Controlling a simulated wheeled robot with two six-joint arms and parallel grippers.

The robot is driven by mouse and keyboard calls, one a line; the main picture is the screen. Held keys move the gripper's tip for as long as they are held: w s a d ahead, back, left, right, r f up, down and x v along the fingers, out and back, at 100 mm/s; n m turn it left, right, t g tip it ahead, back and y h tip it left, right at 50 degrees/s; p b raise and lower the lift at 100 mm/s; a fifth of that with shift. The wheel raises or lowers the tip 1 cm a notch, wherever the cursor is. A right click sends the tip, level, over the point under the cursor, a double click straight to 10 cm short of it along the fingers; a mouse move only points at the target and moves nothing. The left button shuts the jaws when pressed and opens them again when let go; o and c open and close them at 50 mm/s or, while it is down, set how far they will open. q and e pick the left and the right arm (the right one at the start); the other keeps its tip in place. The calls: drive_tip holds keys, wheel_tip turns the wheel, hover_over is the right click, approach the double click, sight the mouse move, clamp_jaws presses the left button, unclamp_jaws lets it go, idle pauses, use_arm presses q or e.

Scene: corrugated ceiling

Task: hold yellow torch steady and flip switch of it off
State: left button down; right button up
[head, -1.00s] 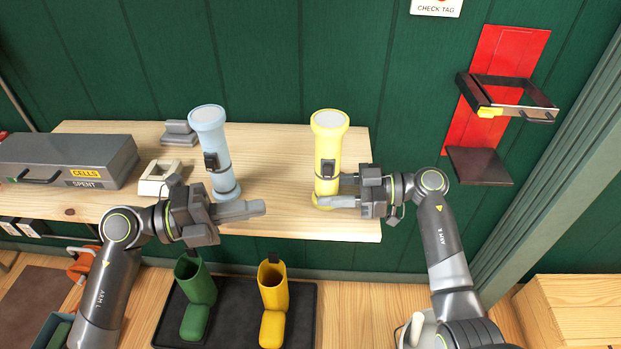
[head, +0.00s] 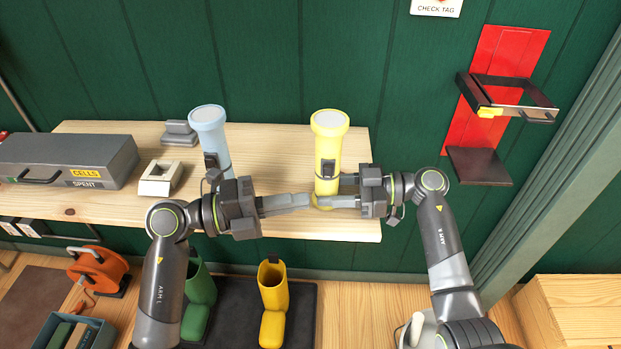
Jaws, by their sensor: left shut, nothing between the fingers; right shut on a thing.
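The yellow torch (head: 328,145) stands upright on the wooden shelf, lens end up, with a dark switch (head: 328,168) on its front. My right gripper (head: 335,192) is shut on the torch's lower body from the right. My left gripper (head: 305,201) is shut and empty. Its fingertips point right and are close to the torch's lower left side, below the switch; I cannot tell whether they touch it. Whether the switch is on or off is too small to tell.
A light blue torch (head: 209,133) stands just behind my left gripper, partly hidden by it. A grey case (head: 70,155) and a white square holder (head: 160,178) sit on the shelf's left. A red wall panel (head: 497,65) with a bracket is at right. Boots stand on a dark mat below.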

sight(328, 172)
use_arm(q)
drive_tip(key=w+d, duration=0.2)
drive_tip(key=w, duration=0.2)
drive_tip(key=shift+w+d+r, duration=0.3)
drive_tip(key=shift+w+d, duration=0.05)
drive_tip(key=shift+d, duration=0.05)
